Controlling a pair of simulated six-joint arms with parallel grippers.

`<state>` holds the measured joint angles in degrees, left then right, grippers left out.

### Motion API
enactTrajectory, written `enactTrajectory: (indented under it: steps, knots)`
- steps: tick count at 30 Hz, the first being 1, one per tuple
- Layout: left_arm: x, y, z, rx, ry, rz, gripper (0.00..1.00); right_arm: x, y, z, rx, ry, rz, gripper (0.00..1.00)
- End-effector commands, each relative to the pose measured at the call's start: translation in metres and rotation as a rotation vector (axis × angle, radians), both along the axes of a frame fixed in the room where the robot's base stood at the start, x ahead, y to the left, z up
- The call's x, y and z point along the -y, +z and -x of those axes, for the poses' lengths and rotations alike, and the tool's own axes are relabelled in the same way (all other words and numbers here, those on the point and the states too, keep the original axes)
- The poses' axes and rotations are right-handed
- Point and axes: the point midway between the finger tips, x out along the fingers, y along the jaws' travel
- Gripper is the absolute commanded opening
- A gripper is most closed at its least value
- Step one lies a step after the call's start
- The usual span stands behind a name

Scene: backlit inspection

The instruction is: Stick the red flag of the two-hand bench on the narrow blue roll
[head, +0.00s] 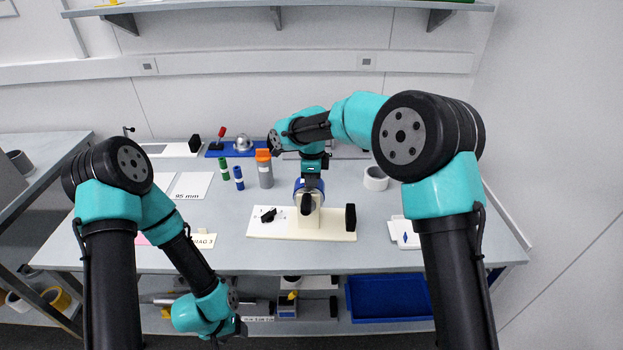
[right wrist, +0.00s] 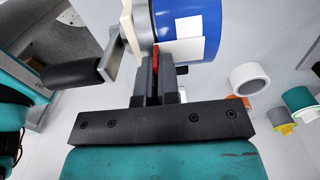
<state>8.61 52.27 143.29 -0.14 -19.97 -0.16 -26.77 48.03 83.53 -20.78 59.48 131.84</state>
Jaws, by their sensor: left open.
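The narrow blue roll (head: 297,184) sits on the cream stand of the two-hand bench (head: 330,226). In the right wrist view the blue roll (right wrist: 206,12) carries white labels. My right gripper (right wrist: 155,70) is at the roll's edge, its fingers nearly together with the red flag (right wrist: 156,57) between them. Whether the flag touches the roll cannot be told. In the head view the right arm hides part of the roll. A dark crank handle (head: 306,205) is in front of the roll. My left gripper (head: 240,329) is open, low before the table's front edge, away from the bench.
Cards lie at both sides. A blue bin (head: 388,298) is on the lower shelf.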

Motion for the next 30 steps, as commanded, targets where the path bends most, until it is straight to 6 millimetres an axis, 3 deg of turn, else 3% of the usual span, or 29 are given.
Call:
enactTrajectory:
  steps: [9, 18, 30]
  knots:
    - [0.0, 0.0, 0.0, 0.0, 0.0, 0.0, 0.6, 0.0, 0.0001, 0.0, 0.0, 0.0, 0.0, 0.0]
    - [0.0, 0.0, 0.0, 0.0, 0.0, 0.0, 0.6, 0.0, 0.0002, 0.0, 0.0, 0.0, 0.0, 0.32]
    - [0.0, 0.0, 0.0, 0.0, 0.0, 0.0, 0.6, -0.0002, 0.007, -0.0003, 0.001, 0.0, 0.0, 0.33]
